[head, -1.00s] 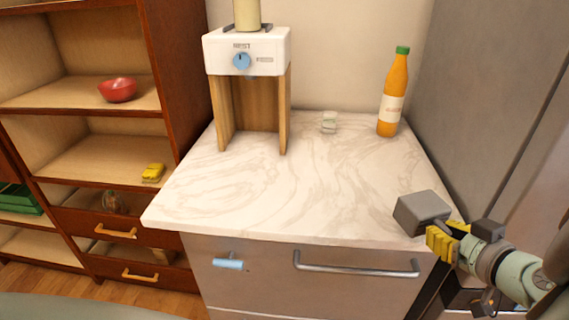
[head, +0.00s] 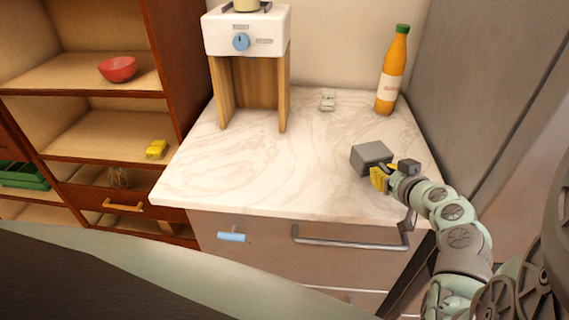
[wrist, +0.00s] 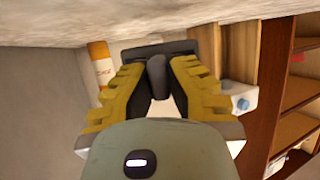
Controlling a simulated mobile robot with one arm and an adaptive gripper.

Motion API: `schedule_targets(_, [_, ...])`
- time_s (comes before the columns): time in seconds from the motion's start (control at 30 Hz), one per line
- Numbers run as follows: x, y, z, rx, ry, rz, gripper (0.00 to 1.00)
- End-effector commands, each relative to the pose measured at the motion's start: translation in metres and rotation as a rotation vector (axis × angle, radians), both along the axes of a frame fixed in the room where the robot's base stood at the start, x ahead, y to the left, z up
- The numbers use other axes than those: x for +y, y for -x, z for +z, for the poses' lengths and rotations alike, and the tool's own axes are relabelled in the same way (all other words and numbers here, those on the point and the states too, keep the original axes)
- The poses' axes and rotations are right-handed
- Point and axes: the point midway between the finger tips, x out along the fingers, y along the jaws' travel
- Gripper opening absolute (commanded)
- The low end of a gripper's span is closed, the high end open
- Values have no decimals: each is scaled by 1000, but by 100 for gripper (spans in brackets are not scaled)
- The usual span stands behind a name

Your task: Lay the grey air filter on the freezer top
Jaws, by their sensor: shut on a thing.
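The grey air filter (head: 371,156) is a grey box over the right part of the marble-patterned freezer top (head: 300,170). My gripper (head: 379,179) has yellow fingers and is shut on the filter's near side. In the wrist view the yellow fingers (wrist: 158,84) close on a dark stub of the filter (wrist: 150,52). The filter is at or just above the surface; I cannot tell whether it touches.
An orange bottle (head: 392,72) stands at the back right, near a grey wall. A white and wooden dispenser (head: 247,65) stands at the back left. A small pale item (head: 327,102) lies between them. The front left surface is clear.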

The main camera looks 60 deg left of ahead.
Motion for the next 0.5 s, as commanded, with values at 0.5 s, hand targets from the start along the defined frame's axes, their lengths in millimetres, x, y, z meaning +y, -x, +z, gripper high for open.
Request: schedule_targets(0.5, [9,1,-35,0,-1,4,0])
